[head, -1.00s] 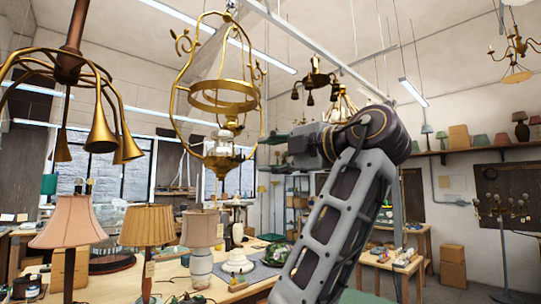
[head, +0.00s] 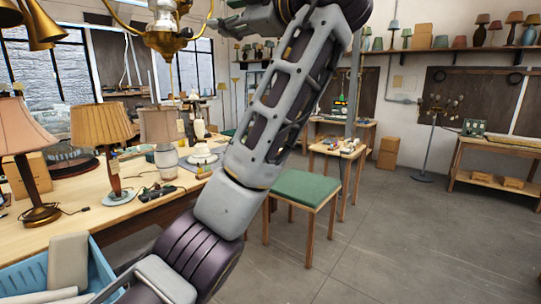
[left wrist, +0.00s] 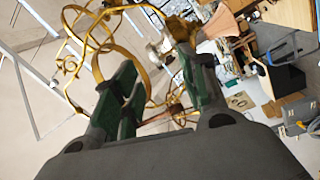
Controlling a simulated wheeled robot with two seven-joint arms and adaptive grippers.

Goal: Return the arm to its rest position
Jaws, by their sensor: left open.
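My left arm (head: 290,90) rises from the bottom of the head view to a bent joint at the top edge, partly cut off. My left gripper (head: 218,22) points left from there, beside the lower part of a hanging brass lantern (head: 166,40). In the left wrist view, my left gripper (left wrist: 162,88) is open, with its green fingers apart. The lantern's brass hoops (left wrist: 80,50) show beyond and between the fingers; I cannot tell whether they touch. My right gripper is not in view.
A workbench (head: 75,232) at left carries several shaded lamps, including a pleated one (head: 103,124). A blue crate (head: 103,262) stands at lower left. A green-topped stool (head: 305,188) is behind my arm. The floor (head: 400,240) at right is clear.

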